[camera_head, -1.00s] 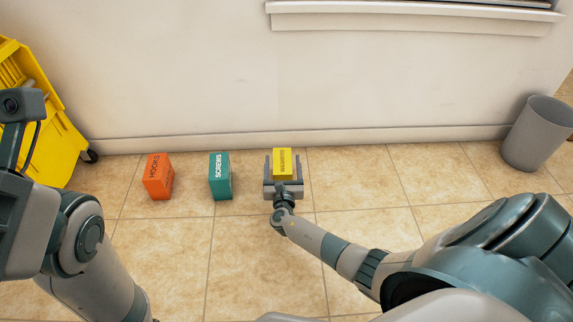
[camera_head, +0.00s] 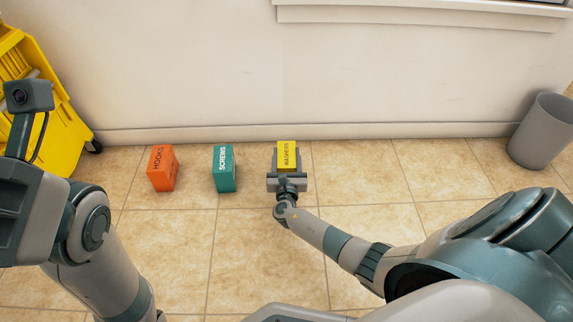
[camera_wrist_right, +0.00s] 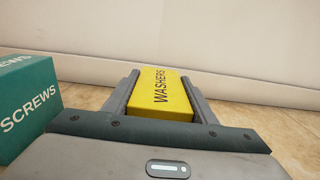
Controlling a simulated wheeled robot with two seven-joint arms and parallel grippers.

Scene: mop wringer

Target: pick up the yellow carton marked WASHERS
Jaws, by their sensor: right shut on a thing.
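The yellow carton marked WASHERS (camera_head: 287,156) stands near the wall, at the right end of a row of three cartons. My right gripper (camera_head: 287,160) is shut on it, with one finger on each side. In the right wrist view the yellow carton (camera_wrist_right: 161,95) sits between the two fingers of the right gripper (camera_wrist_right: 161,98), its lettered top showing. Its base is hidden, so I cannot tell if it touches the floor. My left arm is at the left edge of the head view, but its gripper's fingers do not show.
A teal SCREWS carton (camera_head: 224,168) stands just left of the yellow one, and an orange HOOKS carton (camera_head: 162,168) further left. A yellow mop wringer bucket (camera_head: 62,135) is at the far left. A grey bin (camera_head: 541,131) stands at the right. The tiled floor between is clear.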

